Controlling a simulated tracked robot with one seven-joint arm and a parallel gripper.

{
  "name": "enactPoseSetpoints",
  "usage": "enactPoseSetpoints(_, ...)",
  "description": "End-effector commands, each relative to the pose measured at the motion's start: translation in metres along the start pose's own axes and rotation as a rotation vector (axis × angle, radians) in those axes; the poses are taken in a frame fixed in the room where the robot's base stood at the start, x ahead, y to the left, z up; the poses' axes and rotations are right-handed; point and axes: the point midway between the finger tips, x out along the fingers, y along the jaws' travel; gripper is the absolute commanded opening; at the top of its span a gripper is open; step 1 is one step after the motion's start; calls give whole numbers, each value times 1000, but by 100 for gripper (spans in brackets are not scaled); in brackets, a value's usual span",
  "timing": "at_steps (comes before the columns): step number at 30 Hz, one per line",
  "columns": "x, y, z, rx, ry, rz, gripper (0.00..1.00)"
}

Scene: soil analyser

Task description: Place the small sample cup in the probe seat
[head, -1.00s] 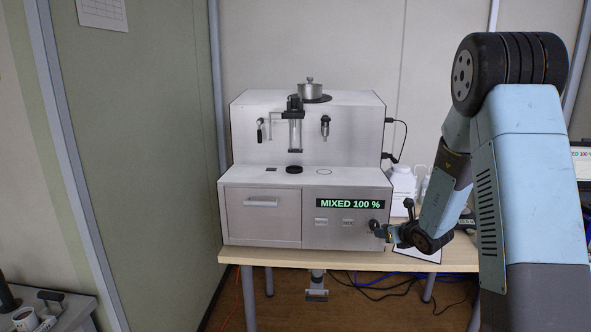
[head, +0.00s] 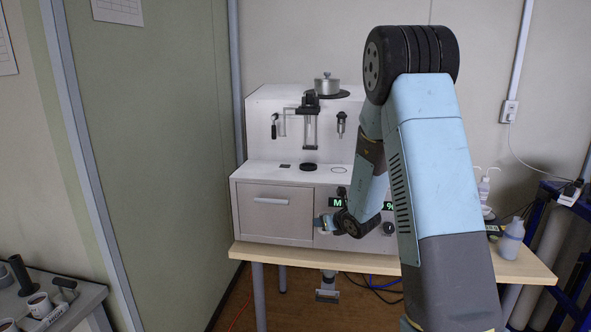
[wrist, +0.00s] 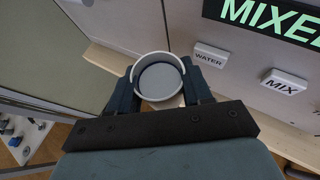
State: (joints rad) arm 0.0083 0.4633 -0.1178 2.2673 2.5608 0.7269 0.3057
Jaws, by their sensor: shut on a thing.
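My gripper (wrist: 158,88) is shut on the small sample cup (wrist: 160,78), a round pale cup with a grey inside, seen from above between the two fingers. In the head view my gripper (head: 327,226) is in front of the white analyser's (head: 262,222) lower front, near the drawer's right edge. The cup is small and hard to make out there. On the analyser's ledge a thin ring mark (head: 338,170) lies below a small probe (head: 341,124), likely the probe seat. A black disc (head: 308,167) lies to its left.
The wrist view shows the WATER button (wrist: 210,55), the MIX button (wrist: 284,85) and the display (wrist: 270,18) close by. A pot (head: 327,84) stands on the analyser. A bench with cups (head: 40,304) is at left. A bottle (head: 511,238) stands on the table at right.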

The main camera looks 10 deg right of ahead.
Motion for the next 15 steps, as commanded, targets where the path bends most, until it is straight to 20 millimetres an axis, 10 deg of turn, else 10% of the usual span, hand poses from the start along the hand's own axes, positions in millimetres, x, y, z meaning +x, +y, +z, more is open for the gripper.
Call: enactPoseSetpoints(15,3,16,3,-10,0,18,12)
